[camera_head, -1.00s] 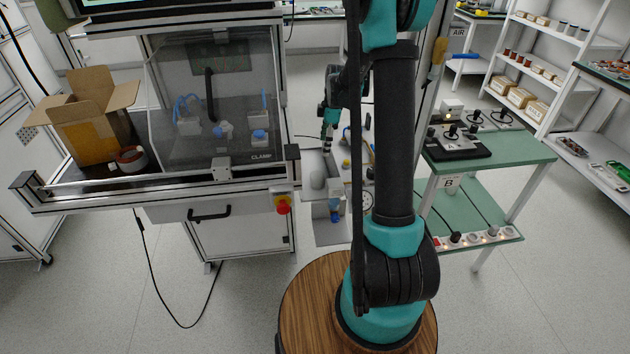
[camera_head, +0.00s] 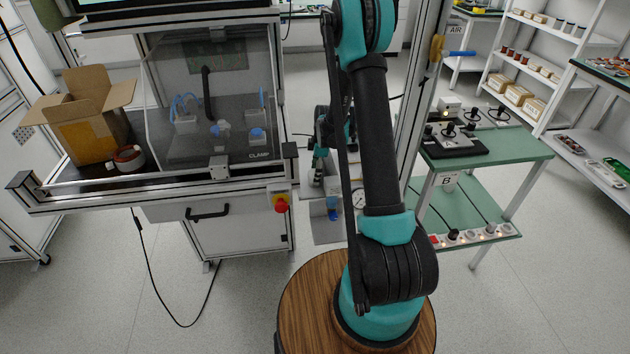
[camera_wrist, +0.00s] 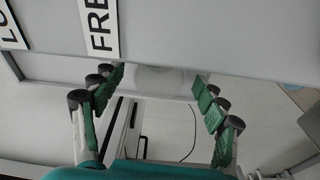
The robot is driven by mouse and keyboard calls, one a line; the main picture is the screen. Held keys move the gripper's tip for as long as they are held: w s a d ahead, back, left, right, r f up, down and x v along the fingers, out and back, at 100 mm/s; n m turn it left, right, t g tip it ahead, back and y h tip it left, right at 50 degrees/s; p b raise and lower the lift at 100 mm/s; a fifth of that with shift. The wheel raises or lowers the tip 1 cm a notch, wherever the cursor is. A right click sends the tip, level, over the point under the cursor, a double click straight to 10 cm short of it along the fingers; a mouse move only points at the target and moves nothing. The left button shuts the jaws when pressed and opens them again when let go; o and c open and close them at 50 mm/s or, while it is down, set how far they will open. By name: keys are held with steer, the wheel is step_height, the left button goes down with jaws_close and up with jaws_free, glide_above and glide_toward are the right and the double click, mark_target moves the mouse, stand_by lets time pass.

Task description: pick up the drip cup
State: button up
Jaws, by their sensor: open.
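My gripper (camera_head: 318,167) is over the small grey bench behind my arm. In the wrist view its green-padded fingers (camera_wrist: 158,82) are spread wide apart. A pale, rounded shape (camera_wrist: 160,77), which looks like the drip cup, shows between the fingertips against the grey surface. Its outline is faint, and I see a gap to the fingers on both sides. I cannot tell how deep it sits between them. In the head view my gripper and arm largely hide that spot.
A round gauge (camera_head: 359,199) is right of my gripper, partly behind my arm. A blue-fitted part (camera_head: 333,208) is at the bench front. The clamp cabinet with a red stop button (camera_head: 281,206) stands left. A green-topped cart (camera_head: 520,146) stands right. A "FREE" label (camera_wrist: 99,25) is near the fingers.

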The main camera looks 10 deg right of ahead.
steer(key=shift+a+f, duration=0.1)
steer(key=shift+f, duration=0.75)
steer(key=c, duration=1.1)
